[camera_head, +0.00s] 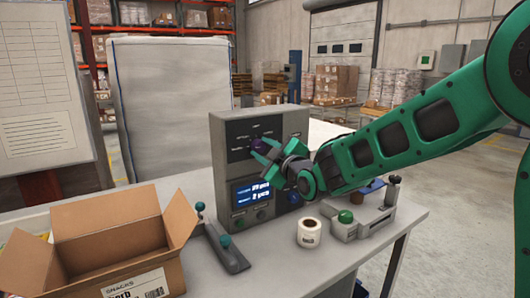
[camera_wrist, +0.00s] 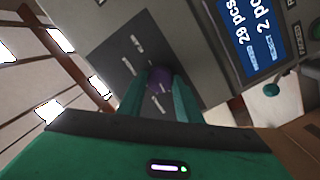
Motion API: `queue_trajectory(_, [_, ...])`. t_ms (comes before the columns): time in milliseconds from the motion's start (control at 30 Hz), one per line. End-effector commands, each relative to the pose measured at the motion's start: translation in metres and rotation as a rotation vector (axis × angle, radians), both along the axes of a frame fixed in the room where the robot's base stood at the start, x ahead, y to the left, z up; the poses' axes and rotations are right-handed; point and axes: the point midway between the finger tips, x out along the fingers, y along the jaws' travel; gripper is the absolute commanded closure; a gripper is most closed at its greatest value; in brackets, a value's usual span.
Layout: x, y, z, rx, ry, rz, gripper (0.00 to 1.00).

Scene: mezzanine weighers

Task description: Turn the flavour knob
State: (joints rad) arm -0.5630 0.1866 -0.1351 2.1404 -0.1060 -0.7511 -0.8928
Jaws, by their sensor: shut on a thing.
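The flavour knob is a small dark purple knob (camera_wrist: 159,77) on a dark panel in the upper part of a grey control box (camera_head: 220,160); in the head view the knob (camera_head: 256,144) is partly hidden by my gripper. My gripper (camera_wrist: 160,92) has its two green fingers on either side of the knob and is shut on it. In the head view my gripper (camera_head: 264,153) reaches the box from the right. Pale label marks surround the knob; its pointer direction cannot be told. A lit blue display (camera_wrist: 247,35) on the box reads 29 pcs and 2 pcs.
The box stands on a grey table (camera_head: 280,268). An open cardboard box (camera_head: 110,225) is at the left. A lever device (camera_head: 222,246), a white roll (camera_head: 309,233) and a device with a green button (camera_head: 346,217) stand in front.

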Motion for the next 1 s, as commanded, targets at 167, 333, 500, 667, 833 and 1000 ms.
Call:
queue_trajectory(167, [0.0018,-0.0018,0.0027,0.123,0.078,-0.004,0.91])
queue_trajectory(333, [0.0022,-0.0021,0.0037,0.257,0.167,-0.004,0.91])
queue_trajectory(500, [0.0024,-0.0022,0.0046,0.392,0.258,-0.003,0.91])
queue_trajectory(667, [0.0031,-0.0029,0.0057,0.519,0.341,-0.004,0.91])
queue_trajectory(833, [0.0038,-0.0036,0.0065,0.654,0.43,-0.003,0.91])
queue_trajectory(1000, [0.0045,-0.0045,0.0075,0.788,0.518,-0.003,0.91])
